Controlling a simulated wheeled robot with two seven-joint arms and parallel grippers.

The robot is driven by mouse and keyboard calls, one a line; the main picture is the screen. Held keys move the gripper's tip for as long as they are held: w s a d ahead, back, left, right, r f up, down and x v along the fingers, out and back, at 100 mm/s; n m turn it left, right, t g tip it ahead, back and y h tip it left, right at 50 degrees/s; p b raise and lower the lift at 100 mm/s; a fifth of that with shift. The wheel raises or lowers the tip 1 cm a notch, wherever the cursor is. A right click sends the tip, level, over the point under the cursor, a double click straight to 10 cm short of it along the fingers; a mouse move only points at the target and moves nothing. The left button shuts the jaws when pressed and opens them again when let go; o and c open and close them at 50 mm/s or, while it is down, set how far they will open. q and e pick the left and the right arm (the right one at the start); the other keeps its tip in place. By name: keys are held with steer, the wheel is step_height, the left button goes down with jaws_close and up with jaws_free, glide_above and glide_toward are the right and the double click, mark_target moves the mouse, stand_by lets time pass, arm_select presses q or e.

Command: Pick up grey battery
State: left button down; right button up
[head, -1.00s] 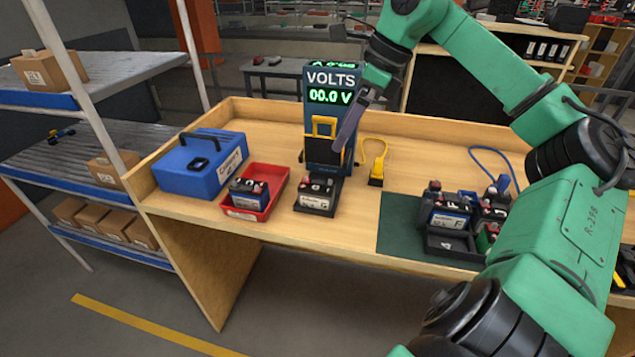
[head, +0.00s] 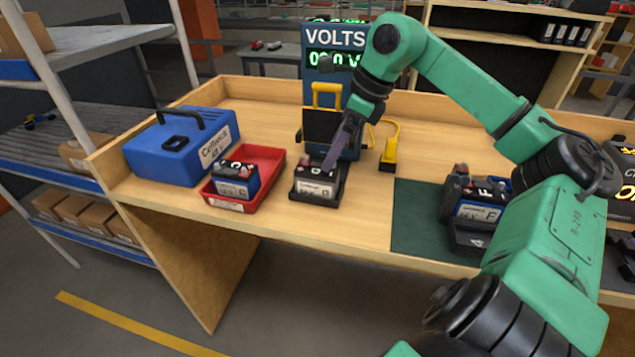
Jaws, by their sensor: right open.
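The grey battery (head: 313,189) sits upright in a small black holder on the workbench, in front of the voltmeter. It has a pale label and a dark top with a red part. My right gripper (head: 337,158) reaches down from above, and its fingers are at the battery's top right. The fingers overlap in this view, and I cannot tell whether they touch the battery. The right gripper is open. My left gripper is not in view.
A voltmeter (head: 330,92) stands behind the battery. A red tray (head: 269,167) with another battery (head: 236,182) and a blue case (head: 170,160) are to the left. A yellow clamp (head: 388,152) is to the right. More batteries (head: 475,209) are on a green mat (head: 415,222).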

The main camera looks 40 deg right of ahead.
mark_target(317, 174)
steer(key=p+x, duration=0.4)
steer(key=x, duration=0.3)
steer(key=shift+w+a+f, duration=0.2)
steer(key=shift+w+f, duration=0.05)
steer(key=shift+w+a+f, duration=0.2)
steer(key=shift+f, duration=0.3)
jaws_close()
steer(key=shift+r, duration=0.15)
